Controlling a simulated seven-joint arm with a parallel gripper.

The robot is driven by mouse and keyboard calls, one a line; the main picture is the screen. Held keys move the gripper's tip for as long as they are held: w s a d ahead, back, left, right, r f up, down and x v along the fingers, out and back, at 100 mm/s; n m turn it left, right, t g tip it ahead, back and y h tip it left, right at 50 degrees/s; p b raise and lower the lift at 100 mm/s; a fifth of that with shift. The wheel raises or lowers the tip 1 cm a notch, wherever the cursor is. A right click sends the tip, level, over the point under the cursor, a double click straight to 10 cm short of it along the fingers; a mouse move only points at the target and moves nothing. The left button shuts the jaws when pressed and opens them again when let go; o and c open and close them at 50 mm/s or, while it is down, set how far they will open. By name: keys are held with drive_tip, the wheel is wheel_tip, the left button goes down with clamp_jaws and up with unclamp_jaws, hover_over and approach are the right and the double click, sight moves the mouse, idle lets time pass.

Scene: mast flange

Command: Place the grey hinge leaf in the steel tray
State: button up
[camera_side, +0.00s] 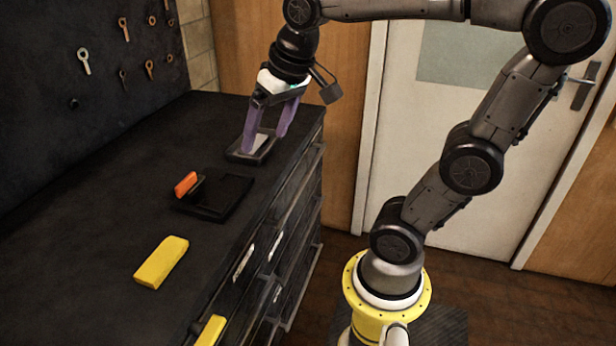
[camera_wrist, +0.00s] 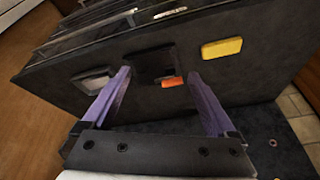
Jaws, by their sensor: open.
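The steel tray (camera_side: 234,154) is a small dark-rimmed tray near the far end of the black bench top. A flat light-grey patch (camera_side: 261,141) shows inside its rim. It looks like the grey hinge leaf lying in the tray, but I cannot tell it surely from the tray floor. In the wrist view the tray (camera_wrist: 78,86) is at the left, partly behind a finger. My gripper (camera_side: 264,143), with two purple fingers, is open and empty over the tray in the side view. Its fingertips (camera_wrist: 158,73) stand apart in the wrist view. I cannot tell whether they touch anything.
A black flat holder (camera_side: 225,196) with an orange piece (camera_side: 186,184) at its edge sits nearer on the bench. A dark pegboard (camera_side: 60,120) stands along the left.

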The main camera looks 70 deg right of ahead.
drive_tip(key=s+a+f+n+t, duration=0.1)
drive_tip(key=s+a+f+n, duration=0.3)
drive_tip(key=s, duration=0.4)
drive_tip(key=shift+s+f+y, duration=0.3)
drive_tip(key=shift+s+f, duration=0.1)
drive_tip(key=shift+f, duration=0.45)
